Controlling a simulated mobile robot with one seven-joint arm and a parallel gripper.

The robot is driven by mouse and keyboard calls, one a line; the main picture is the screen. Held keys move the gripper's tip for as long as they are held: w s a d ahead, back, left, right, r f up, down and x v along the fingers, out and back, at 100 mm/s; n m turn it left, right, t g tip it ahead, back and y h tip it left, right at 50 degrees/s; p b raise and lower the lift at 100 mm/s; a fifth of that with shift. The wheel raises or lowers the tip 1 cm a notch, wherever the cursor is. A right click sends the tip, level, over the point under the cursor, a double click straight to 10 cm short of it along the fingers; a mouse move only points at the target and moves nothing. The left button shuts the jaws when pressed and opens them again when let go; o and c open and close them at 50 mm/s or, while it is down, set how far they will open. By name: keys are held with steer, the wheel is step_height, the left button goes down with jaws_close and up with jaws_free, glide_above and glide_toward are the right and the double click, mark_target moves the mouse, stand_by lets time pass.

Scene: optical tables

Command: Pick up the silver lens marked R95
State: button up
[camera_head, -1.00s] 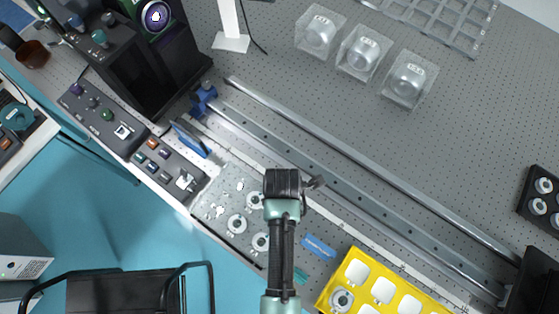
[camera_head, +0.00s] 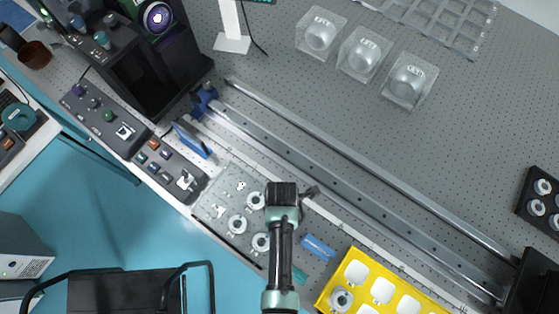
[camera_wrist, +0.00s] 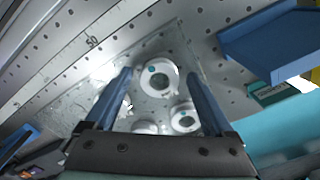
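Several silver ring-shaped lenses sit on a grey metal plate (camera_head: 213,210). In the head view, three are a lens at the upper right (camera_head: 255,201), one in the middle (camera_head: 237,225) and one at the lower right (camera_head: 260,242). I cannot read R95 on any of them. My gripper (camera_wrist: 157,73) is open and empty, its two blue fingers apart. In the wrist view, a lens with a teal dot (camera_wrist: 159,80) shows between the fingers, beyond the tips. A second lens (camera_wrist: 184,118) is lower right, and a third (camera_wrist: 144,128) is partly hidden by my gripper's body.
A yellow tray (camera_head: 325,290) with a lens in one pocket (camera_head: 341,299) is to the right of the plate. Blue pieces lie nearby (camera_head: 318,247) and (camera_head: 192,140). A long metal rail (camera_head: 330,180) runs behind the plate. Clear boxes (camera_head: 410,82) stand farther back.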

steer(key=c, duration=1.2)
steer(key=shift+c, duration=0.2)
steer(key=shift+r, duration=0.15)
